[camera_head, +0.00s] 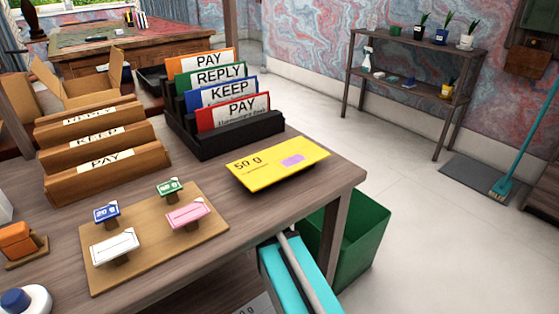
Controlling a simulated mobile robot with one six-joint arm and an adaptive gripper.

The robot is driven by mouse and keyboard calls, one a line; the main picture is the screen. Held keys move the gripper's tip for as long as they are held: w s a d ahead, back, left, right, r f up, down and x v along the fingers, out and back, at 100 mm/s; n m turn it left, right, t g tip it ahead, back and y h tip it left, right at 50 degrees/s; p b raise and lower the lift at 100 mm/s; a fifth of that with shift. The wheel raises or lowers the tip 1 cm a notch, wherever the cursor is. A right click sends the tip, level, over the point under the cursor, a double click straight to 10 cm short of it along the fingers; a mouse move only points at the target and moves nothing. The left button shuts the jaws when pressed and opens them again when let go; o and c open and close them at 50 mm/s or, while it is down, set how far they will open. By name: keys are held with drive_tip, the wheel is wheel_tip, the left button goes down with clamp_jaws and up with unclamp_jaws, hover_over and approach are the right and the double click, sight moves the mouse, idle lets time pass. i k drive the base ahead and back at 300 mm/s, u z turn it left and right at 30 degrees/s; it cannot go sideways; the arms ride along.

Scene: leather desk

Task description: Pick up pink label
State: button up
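The pink label (187,215) rests tilted on a small wooden stand at the right of a light wooden board (150,270) on the table. Beside it on the same board are a green label (170,187), a blue label (106,213) and a white label (114,247), each on its own small stand. Nothing touches the pink label. My gripper's fingertips do not show in this view.
A yellow "50 g" envelope (270,172) lies near the table's right edge. Behind are a black file rack (235,142) and wooden slots (108,178). A teal and grey form (285,275), unclear to me, rises at the table's front edge beside a green bin (365,240).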

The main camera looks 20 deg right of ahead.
sight(183, 217)
drive_tip(key=k, duration=0.95)
